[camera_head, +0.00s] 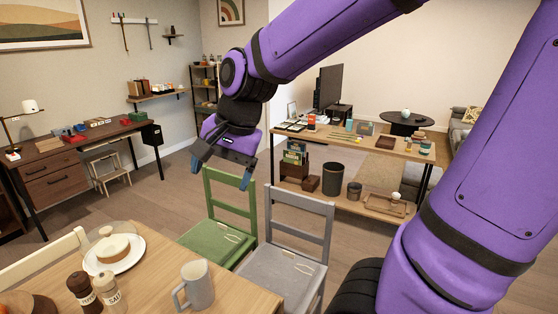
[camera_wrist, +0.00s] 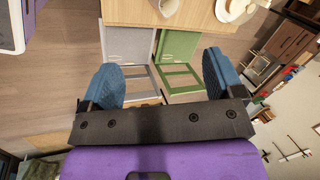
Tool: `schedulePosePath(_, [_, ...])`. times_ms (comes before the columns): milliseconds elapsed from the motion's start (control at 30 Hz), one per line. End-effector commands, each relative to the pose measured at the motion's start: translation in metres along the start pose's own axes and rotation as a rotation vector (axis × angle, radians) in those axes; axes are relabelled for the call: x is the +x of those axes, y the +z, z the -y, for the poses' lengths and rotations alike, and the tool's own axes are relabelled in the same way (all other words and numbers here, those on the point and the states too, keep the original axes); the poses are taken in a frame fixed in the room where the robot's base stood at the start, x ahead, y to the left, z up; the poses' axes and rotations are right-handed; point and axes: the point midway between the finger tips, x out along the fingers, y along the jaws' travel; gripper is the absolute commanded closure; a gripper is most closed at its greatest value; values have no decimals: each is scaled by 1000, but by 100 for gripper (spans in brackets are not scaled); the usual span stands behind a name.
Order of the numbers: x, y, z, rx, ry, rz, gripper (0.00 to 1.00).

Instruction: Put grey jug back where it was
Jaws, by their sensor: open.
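The grey jug (camera_head: 197,286), with its handle to the left, stands upright on the wooden dining table (camera_head: 240,293) near its right side. At the top edge of the wrist view a pale vessel (camera_wrist: 168,7), apparently the same jug, shows cut off on the table (camera_wrist: 122,12). My gripper (camera_head: 221,171) is open and empty, up in the air above the chairs, beyond the table and well apart from the jug. In the wrist view its two blue fingers (camera_wrist: 161,76) are spread wide with nothing between them.
A plate with a cake (camera_head: 113,250), a pepper mill (camera_head: 82,290) and a salt shaker (camera_head: 110,290) stand left of the jug. A green chair (camera_head: 222,240) and a grey chair (camera_head: 285,272) stand at the table's far side. A console table (camera_head: 350,142) stands behind them.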

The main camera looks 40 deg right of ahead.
Motion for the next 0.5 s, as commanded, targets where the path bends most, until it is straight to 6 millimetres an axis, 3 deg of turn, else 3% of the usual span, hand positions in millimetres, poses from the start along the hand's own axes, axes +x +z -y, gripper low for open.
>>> schedulePosePath(33, [-14, 4, -10, -91, -12, -29, 13])
schedulePosePath(200, [-48, 21, -42, -422, 0, -125, 13])
schedulePosePath(500, [-78, 44, -82, -823, 89, -253, 13])
